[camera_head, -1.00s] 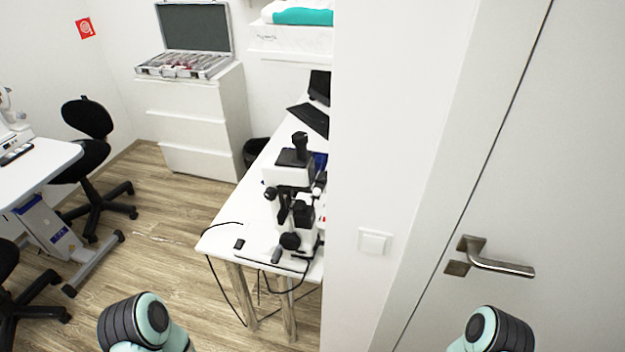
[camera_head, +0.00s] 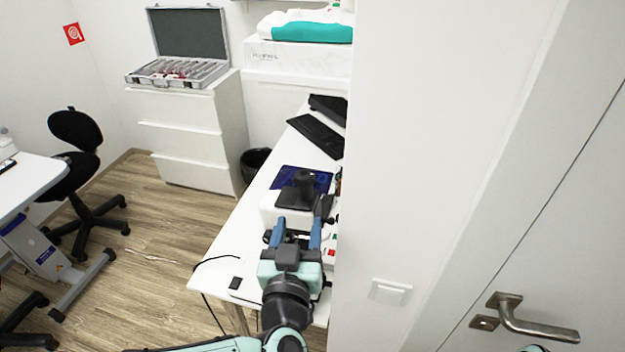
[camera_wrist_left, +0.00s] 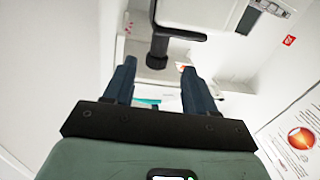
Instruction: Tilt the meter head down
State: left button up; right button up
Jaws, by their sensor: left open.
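The meter, a white and black instrument (camera_head: 294,197), stands on the white table beside the wall edge. Its black upper part and white housing show in the head view; its lower front is hidden behind my left gripper. My left gripper (camera_head: 297,224) is open, its two blue fingers pointing at the meter from the near side. In the left wrist view, a black knob-like part (camera_wrist_left: 157,52) hangs from a white body and appears between the open fingers (camera_wrist_left: 159,68). I cannot tell whether they touch it. My right gripper is not in view.
The white table (camera_head: 226,247) holds a black keyboard (camera_head: 316,135) and a small black item (camera_head: 235,283). A white wall (camera_head: 400,180) closes off the right side, with a door handle (camera_head: 525,320). A drawer cabinet (camera_head: 185,135) and a chair (camera_head: 75,150) stand left.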

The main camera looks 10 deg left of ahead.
aim_at(306, 185)
pick_arm(q)
jog(key=w, duration=0.4)
jog(key=w+a+p, duration=0.1)
jog(key=w, duration=0.3)
jog(key=w+p, duration=0.1)
jog(key=w, duration=0.3)
jog(key=shift+w+a, duration=0.25)
jog(key=shift+a, duration=0.05)
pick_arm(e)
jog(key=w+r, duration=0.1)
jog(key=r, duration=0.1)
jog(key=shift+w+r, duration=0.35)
pick_arm(q)
grip_shut()
